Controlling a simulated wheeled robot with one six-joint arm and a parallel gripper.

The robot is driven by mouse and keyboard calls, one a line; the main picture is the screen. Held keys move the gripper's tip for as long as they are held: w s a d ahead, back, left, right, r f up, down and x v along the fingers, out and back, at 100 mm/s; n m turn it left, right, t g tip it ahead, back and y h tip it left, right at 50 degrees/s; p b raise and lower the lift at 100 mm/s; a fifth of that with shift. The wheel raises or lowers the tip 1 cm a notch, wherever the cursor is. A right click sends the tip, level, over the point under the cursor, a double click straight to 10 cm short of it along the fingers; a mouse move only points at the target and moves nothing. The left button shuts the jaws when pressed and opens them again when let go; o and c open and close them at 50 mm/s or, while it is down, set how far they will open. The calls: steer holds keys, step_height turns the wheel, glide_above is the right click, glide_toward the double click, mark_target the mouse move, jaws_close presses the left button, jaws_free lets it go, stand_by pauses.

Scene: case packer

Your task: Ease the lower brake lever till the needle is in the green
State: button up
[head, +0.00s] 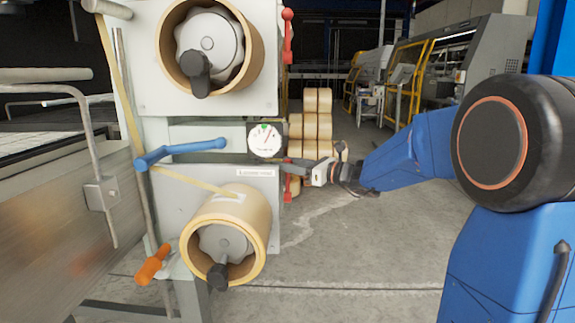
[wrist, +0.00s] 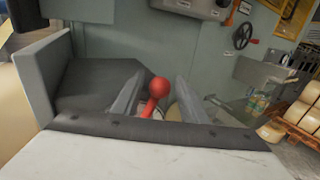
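The lower brake lever (head: 287,181) is red and sits at the right edge of the lower unit, partly hidden by my gripper (head: 291,168) in the head view. In the wrist view its red ball knob (wrist: 159,87) and short stem show between the two grey fingers of my gripper (wrist: 158,98). The fingers are apart, with gaps beside the knob, so my gripper looks open. The round white dial (head: 264,140) has a small green mark near its top. Its thin reddish needle seems to point up and right; whether it lies in the green is too small to tell.
A second red lever (head: 287,36) is at the upper unit. Tape rolls (head: 245,205) and (head: 165,45) face forward. A blue handle (head: 180,150) and an orange grip (head: 153,265) stick out at left.

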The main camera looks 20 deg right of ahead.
jaws_close()
steer(key=shift+s+a+r+n+t+y, duration=0.15)
steer(key=shift+s+a+n+y, duration=0.1)
steer(key=shift+s+n, duration=0.3)
steer(key=shift+s+a+r+n+t+y, duration=0.15)
steer(key=shift+s+n+y, duration=0.1)
steer(key=shift+s+n, duration=0.3)
steer(key=shift+o, duration=1.3)
jaws_free()
steer(key=shift+d, duration=0.1)
steer(key=v, duration=1.7)
steer(key=shift+s, duration=0.1)
